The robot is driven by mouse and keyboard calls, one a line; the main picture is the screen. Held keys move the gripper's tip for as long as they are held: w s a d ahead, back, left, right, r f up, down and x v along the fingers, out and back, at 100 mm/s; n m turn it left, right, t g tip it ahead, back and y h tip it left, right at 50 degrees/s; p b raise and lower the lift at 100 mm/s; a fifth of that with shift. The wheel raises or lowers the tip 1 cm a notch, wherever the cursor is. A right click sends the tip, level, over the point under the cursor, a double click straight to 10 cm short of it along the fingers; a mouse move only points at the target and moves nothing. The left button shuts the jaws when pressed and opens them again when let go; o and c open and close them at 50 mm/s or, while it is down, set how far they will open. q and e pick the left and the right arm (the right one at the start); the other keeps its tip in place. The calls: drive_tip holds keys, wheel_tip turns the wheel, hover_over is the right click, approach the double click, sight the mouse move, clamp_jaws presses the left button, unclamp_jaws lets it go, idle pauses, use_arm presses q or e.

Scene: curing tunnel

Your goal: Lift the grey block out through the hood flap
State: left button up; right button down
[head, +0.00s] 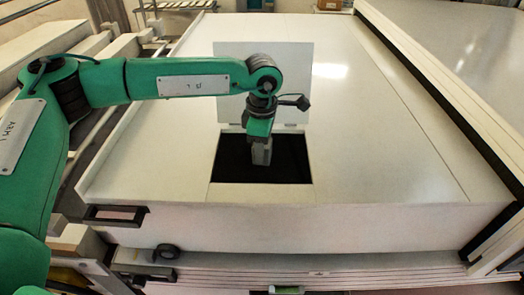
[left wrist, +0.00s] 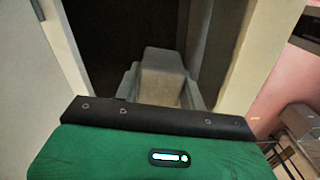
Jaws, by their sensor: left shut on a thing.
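The grey block (head: 262,156) shows against the dark flap opening (head: 230,165) in the hood's top. My left gripper (head: 261,146) points down over the opening and is shut on the block. In the left wrist view the block (left wrist: 165,70) sits between the two grey fingers, with dark space beyond it. How far the block's lower end sits below the rim is hard to tell. The white hood flap (head: 297,68) stands raised behind the opening, partly hidden by my left arm. My right gripper is not in view.
The broad white hood top (head: 390,140) is clear to the right of the opening. A black handle (head: 115,215) is at the hood's front left corner. Rails and beams run along the left side.

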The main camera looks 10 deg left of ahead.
use_arm(q)
drive_tip(key=shift+r+p, duration=0.85)
drive_tip(key=shift+r, duration=2.55)
